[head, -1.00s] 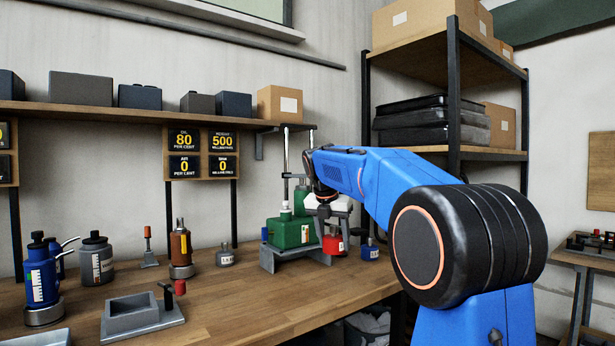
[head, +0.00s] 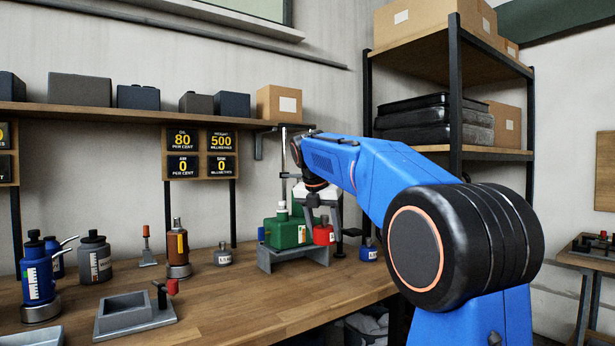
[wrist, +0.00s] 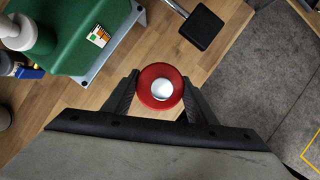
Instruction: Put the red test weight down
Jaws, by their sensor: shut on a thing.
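The red test weight (head: 323,236) is a squat red piece. From above in the wrist view it is a red disc (wrist: 148,80) with a silver knob at its centre. My gripper (wrist: 160,97) is shut on it, with one dark finger on each side. In the head view my gripper (head: 322,218) holds it upright just right of the green container (head: 286,231), near the bench's right end. Wooden bench top (wrist: 120,88) shows below it in the wrist view. I cannot tell the exact gap under the weight.
The green container sits on a grey stand (head: 266,262). A blue weight (head: 369,250) stands to the right, near the bench edge. In the wrist view a black square pad on a rod (wrist: 200,27) lies ahead, and grey floor (wrist: 260,90) is at right.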

